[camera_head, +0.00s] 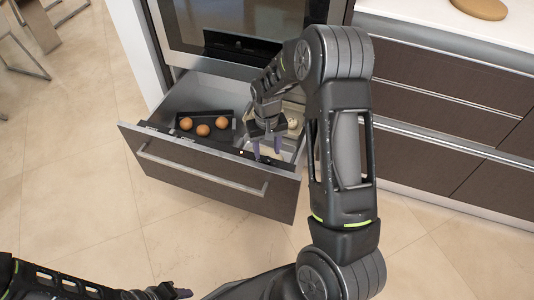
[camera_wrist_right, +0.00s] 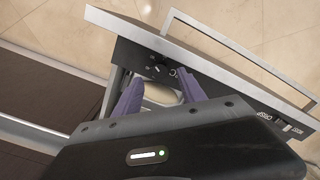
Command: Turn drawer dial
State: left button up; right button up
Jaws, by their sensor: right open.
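The drawer (camera_head: 190,175) under the oven is pulled open. A black control strip runs along the inside of its front panel. A small black dial with a white mark (camera_wrist_right: 159,69) sits on this strip, beside a "°C" print, in the right wrist view. My right gripper (camera_head: 268,152) reaches down over the right part of the drawer front. Its purple fingers are apart and empty, and the right wrist view shows the dial close to the gap between the fingertips (camera_wrist_right: 160,78). I cannot tell whether they touch it. My left gripper (camera_head: 172,291) is low at the bottom edge, far from the drawer.
A dark tray (camera_head: 181,115) with brown round items lies in the drawer, with a lighter container right of it. A slider (camera_wrist_right: 283,122) marked "CRISP" and "MOIST" is further along the strip. The drawer handle (camera_head: 200,177) sticks out in front. Open floor lies left.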

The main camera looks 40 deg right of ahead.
aim_at(267, 160)
notch_tip(267, 160, up, 4)
dwell(0.7)
